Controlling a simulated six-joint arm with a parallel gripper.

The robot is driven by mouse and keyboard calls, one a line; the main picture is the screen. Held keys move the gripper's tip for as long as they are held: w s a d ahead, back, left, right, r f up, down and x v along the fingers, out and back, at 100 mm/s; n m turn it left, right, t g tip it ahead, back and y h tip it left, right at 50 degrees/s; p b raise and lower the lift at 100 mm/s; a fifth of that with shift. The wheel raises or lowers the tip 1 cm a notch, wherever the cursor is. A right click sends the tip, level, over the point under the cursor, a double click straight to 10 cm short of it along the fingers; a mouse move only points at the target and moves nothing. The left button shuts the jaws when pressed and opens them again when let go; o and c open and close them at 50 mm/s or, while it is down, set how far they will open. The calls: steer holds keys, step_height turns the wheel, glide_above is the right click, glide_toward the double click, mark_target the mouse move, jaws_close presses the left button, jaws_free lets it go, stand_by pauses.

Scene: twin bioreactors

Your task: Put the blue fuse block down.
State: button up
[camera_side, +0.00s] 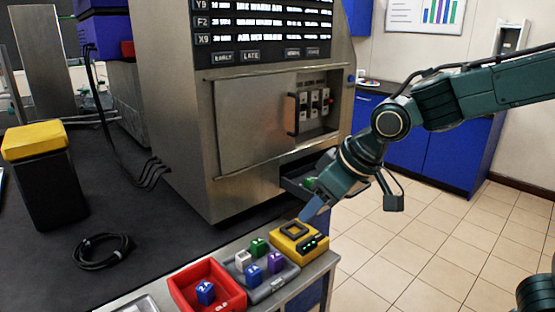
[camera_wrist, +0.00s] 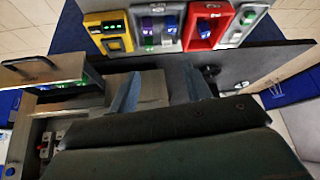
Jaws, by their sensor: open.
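Two blue blocks show in the side view. One blue block (camera_side: 205,292) with a white mark sits in the red tray (camera_side: 238,301). Another blue block (camera_side: 253,275) sits in the grey tray (camera_side: 278,290) with white, green and purple blocks. I cannot tell which one is the task's fuse block. My gripper (camera_side: 318,212) is above and close to the yellow device (camera_side: 298,238) in the side view. In the wrist view my gripper (camera_wrist: 162,88) has its two fingers apart, with no block visible between them.
An open drawer (camera_wrist: 62,82) holding green pieces projects from the steel cabinet (camera_side: 245,120), close to my gripper. A black and yellow bin (camera_side: 45,185) and a coiled cable (camera_side: 100,250) are on the dark surface at left. Tiled floor is clear at right.

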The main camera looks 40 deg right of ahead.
steer(key=s+d+r+m, duration=0.1)
steer(key=s+d, duration=0.4)
steer(key=s, duration=0.4)
steer(key=s+d+r+m+h, duration=0.1)
steer(key=s+d, duration=0.4)
steer(key=s, duration=0.4)
steer(key=shift+s+d, duration=0.15)
steer(key=shift+d, duration=0.05)
steer(key=shift+o, duration=0.4)
steer(key=shift+r, duration=0.1)
